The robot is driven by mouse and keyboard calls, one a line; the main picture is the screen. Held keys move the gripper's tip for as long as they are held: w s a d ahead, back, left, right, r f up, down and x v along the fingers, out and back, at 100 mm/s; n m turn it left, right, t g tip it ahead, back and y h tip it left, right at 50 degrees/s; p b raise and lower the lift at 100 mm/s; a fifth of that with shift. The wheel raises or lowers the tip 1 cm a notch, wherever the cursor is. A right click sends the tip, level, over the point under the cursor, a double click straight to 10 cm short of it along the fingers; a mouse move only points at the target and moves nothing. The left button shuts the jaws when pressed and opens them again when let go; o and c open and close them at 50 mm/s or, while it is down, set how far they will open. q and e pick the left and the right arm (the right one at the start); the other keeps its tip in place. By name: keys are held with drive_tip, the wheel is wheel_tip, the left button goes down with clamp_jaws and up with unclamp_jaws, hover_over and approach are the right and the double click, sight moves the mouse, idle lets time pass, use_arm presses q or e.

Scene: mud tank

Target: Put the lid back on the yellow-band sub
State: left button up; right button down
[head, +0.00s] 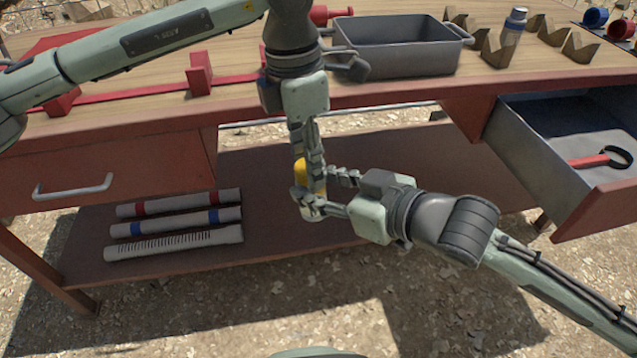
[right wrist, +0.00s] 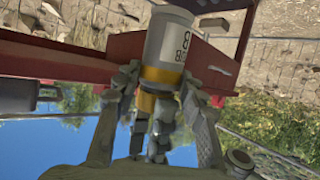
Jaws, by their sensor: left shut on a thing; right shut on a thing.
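The yellow-band sub (right wrist: 167,38) is a short white cylinder with dark printing and a yellow band, in the right wrist view; its pale end (head: 312,214) shows in the head view. My right gripper (head: 322,193) is shut on it from the right, in front of the bench. My left gripper (head: 308,158) comes down from above and is shut on a yellow piece (head: 300,171), which looks like the lid. The piece is in line with the sub; fingers hide the joint, so I cannot tell whether they touch or are seated.
A grey bin (head: 395,50) stands on the bench. An open drawer (head: 545,150) at right holds a red-handled tool (head: 590,161). Pale tubes (head: 175,244) lie on the lower shelf (head: 265,215); its middle is clear.

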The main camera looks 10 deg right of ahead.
use_arm(q)
drive_tip(key=o, duration=1.3)
drive_tip(key=shift+a+r, duration=0.2)
drive_tip(key=shift+r, duration=2.1)
drive_tip(key=shift+w, duration=0.1)
drive_tip(key=shift+r, duration=0.4)
drive_tip(key=shift+c, duration=0.6)
drive_tip(key=shift+a+r+n, duration=0.1)
drive_tip(key=shift+r+n, duration=0.8)
drive_tip(key=shift+r, duration=0.45)
